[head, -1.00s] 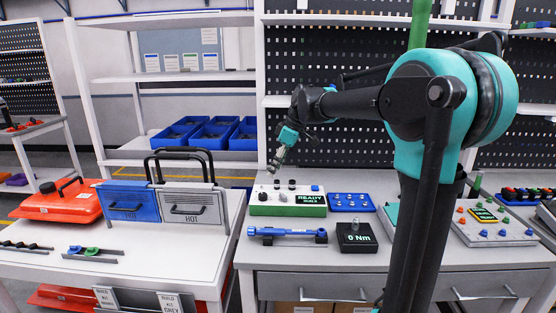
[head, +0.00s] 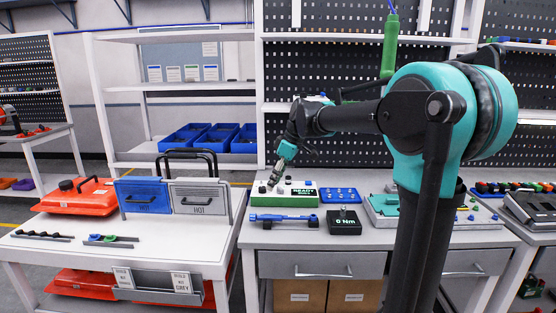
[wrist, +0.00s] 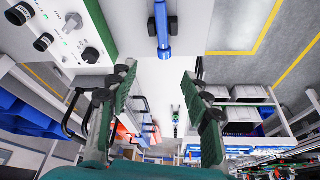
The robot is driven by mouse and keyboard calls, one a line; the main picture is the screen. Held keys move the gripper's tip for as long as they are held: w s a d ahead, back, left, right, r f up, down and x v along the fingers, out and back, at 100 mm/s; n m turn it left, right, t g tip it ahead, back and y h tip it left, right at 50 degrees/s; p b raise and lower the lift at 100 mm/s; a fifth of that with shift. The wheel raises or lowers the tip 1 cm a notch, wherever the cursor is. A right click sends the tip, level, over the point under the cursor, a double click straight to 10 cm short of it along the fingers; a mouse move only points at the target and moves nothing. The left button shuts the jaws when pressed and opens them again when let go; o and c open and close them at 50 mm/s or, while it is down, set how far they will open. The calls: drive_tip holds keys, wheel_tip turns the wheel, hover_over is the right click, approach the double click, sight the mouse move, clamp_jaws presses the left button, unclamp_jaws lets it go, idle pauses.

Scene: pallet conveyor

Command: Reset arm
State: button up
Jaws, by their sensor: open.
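My arm reaches left across the workbench (head: 400,239). My gripper (head: 272,184) shows small in the head view, pointing down in front of the left part of the green-and-white box with a READY display (head: 303,192). In the wrist view my gripper (wrist: 157,76) has its two green-padded fingers well apart, with nothing between them. That view shows the box's white knob panel (wrist: 75,35) at upper left and a blue tool (wrist: 162,28) at top centre. Contact between gripper and box cannot be told.
The blue tool lies beside a black 0 Nm block (head: 344,221) and a blue tray (head: 341,195). A green tool (head: 390,48) hangs near my arm. Blue and grey HOT cases (head: 143,197) stand on the left table (head: 60,258). Blue bins (head: 210,138) sit on the shelf behind.

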drive_tip(key=s+d+f+m+t+h, duration=0.1)
drive_tip(key=s+d+f+m+h, duration=0.1)
drive_tip(key=s+d+f+m, duration=0.5)
drive_tip(key=s+d+f+m+t+h, duration=0.1)
drive_tip(key=s+d+f+m+h, duration=0.1)
drive_tip(key=s+d+f+m, duration=0.5)
drive_tip(key=s+d+f, duration=0.6)
drive_tip(key=s+f, duration=0.4)
drive_tip(key=s, duration=0.1)
drive_tip(key=shift+s+f+t, duration=0.15)
drive_tip(key=shift+s+t, duration=0.05)
drive_tip(key=shift+t, duration=0.2)
